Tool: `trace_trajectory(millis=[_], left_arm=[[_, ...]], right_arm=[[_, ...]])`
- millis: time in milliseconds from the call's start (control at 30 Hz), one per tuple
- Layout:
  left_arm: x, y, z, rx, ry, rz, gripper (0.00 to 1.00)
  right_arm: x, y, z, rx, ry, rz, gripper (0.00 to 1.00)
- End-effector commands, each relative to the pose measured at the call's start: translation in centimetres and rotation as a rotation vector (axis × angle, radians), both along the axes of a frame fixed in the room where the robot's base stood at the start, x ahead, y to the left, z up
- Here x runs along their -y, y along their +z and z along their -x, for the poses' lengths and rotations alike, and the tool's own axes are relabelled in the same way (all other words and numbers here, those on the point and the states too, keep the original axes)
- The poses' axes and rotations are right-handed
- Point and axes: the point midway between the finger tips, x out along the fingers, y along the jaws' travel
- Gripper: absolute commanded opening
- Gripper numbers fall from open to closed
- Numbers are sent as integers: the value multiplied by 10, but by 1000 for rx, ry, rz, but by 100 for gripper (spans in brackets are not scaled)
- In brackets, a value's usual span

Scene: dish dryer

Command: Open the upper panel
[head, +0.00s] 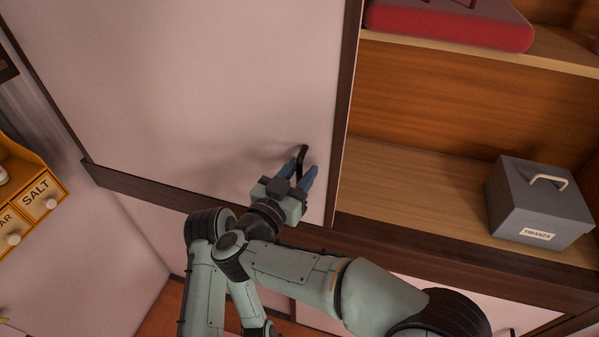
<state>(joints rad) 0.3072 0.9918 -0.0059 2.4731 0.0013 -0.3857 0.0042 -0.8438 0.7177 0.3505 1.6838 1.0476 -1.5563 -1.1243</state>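The upper panel (190,90) is a large pale panel with a dark frame. The lower end of the handle is hidden by the gripper. My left gripper is not in view.
To the right are open wooden shelves (450,110) with a grey box (535,205) labelled TIBANZA and a red item (450,25) above. A wooden spice rack (35,195) with a SALT drawer is at the left. A dark rail (140,187) runs below the panel.

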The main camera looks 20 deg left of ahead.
Motion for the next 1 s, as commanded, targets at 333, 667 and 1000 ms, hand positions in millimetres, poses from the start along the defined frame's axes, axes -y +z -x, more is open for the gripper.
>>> trace_trajectory(millis=[333,667,1000], left_arm=[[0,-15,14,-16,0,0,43],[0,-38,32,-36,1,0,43],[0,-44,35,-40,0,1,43]], right_arm=[[-5,-2,32,-1,5,-1,35],[-13,-2,104,0,5,-1,35],[-16,0,133,-1,0,0,35]])
